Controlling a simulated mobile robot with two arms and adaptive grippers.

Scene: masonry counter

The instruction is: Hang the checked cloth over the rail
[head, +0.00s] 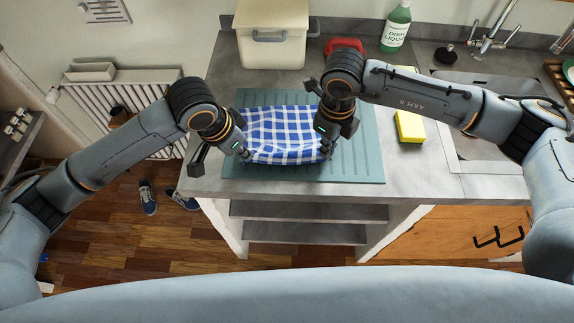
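The blue-and-white checked cloth (283,131) lies spread, slightly rumpled, over the teal ribbed mat (360,165) on the counter. My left gripper (243,154) is at the cloth's near left corner. My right gripper (327,150) is at its near right corner. Both point down and appear to touch the cloth or sit just above it. Their fingertips are small and partly hidden, so I cannot tell whether they are shut on the fabric. I cannot make out a rail clearly in this view.
A lidded cream bin (272,45), a red item (343,45) and a green dish-liquid bottle (396,27) stand behind the mat. A yellow sponge (409,126) lies right of it, before the sink (480,95). Open shelves (305,211) are below the counter's front edge.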

